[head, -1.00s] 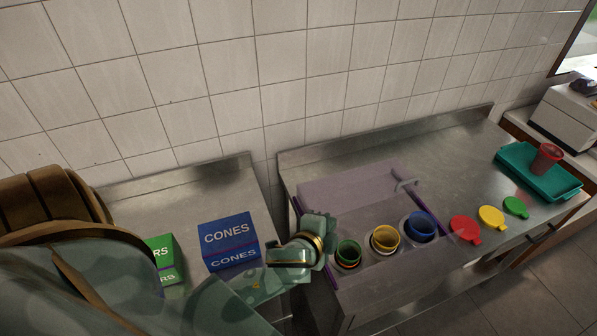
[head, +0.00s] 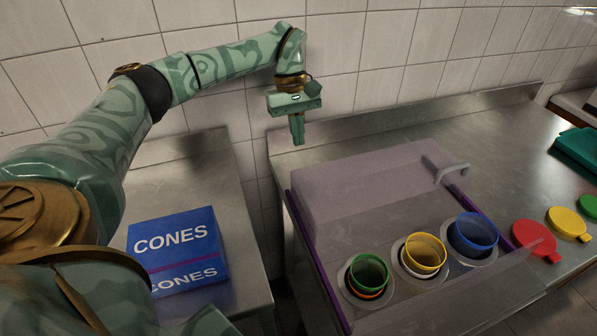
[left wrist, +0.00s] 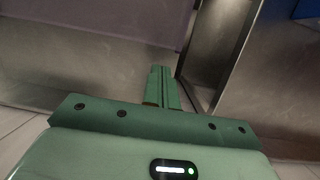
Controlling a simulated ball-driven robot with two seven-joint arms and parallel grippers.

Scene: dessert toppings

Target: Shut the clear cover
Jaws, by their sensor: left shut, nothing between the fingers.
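The clear cover (head: 365,185) is a see-through purplish panel lying over the back part of the steel topping counter. A grey handle (head: 452,172) stands near its right end. Purple rails run along the left and right sides. In front of it, green (head: 369,272), yellow (head: 425,252) and blue (head: 474,234) cups sit in round holes, open at the top. My left gripper (head: 297,138) is shut and empty, pointing down by the counter's back left corner, apart from the handle. Its closed fingers show in the left wrist view (left wrist: 163,88). My right gripper is out of view.
A blue CONES box (head: 175,245) stands on the left steel counter, with a gap between the counters. Red (head: 534,237), yellow (head: 568,222) and green lids lie at the right. A teal tray (head: 580,150) is at the far right. The tiled wall is close behind.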

